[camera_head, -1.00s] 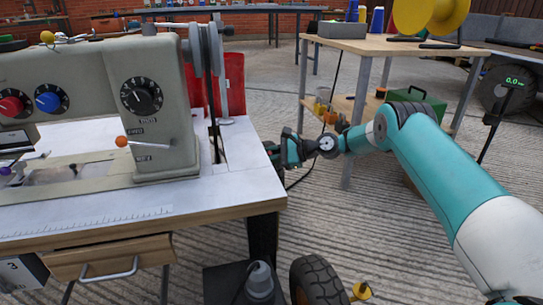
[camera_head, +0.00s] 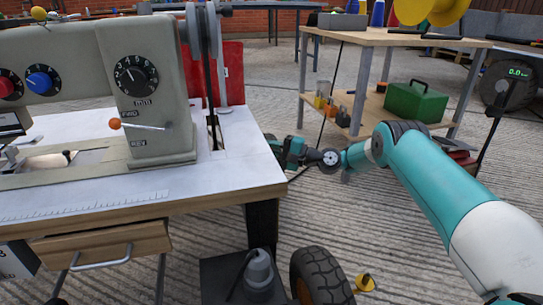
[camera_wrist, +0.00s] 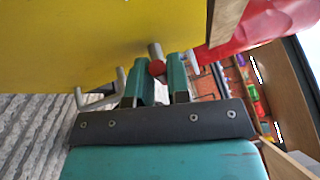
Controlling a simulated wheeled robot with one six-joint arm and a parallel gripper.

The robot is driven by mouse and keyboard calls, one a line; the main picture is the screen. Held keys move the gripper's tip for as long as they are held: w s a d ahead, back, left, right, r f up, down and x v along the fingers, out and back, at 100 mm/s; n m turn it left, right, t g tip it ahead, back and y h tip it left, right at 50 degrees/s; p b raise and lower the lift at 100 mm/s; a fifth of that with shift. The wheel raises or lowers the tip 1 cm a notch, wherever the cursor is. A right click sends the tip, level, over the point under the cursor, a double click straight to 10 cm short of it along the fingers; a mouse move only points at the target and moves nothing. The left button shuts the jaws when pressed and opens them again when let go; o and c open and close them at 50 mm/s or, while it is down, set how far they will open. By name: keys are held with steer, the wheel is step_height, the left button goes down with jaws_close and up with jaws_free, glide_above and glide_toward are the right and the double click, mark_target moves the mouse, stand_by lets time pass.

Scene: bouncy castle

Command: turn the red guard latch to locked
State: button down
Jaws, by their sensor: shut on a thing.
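The red knob of the guard latch (camera_wrist: 157,68) shows in the wrist view, in front of a yellow panel (camera_wrist: 90,50), with a short grey metal pin (camera_wrist: 154,49) just beyond it. My gripper (camera_wrist: 161,76) has its two teal fingers on either side of the red knob and is shut on it. How the latch is turned cannot be read. In the head view my gripper (camera_head: 277,150) is at the right end of the sewing table (camera_head: 225,185); its fingertips and the latch are hidden behind the table's corner.
A large sewing machine (camera_head: 145,90) stands on the table. Red cloth (camera_head: 233,75) hangs behind it and also shows in the wrist view (camera_wrist: 265,25). A bent metal handle (camera_wrist: 97,100) is left of my fingers. A wooden bench (camera_head: 375,38) with a green toolbox (camera_head: 416,102) stands behind.

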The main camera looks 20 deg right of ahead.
steer(key=n+y+b, duration=0.1)
steer(key=b, duration=0.2)
steer(key=shift+f+n+b, duration=0.3)
steer(key=shift+f+b, duration=0.05)
steer(key=shift+b, duration=0.05)
steer(key=shift+w+r+b, duration=0.1)
steer(key=shift+r+b, duration=0.1)
steer(key=shift+b, duration=0.15)
steer(key=c, duration=1.1)
jaws_free()
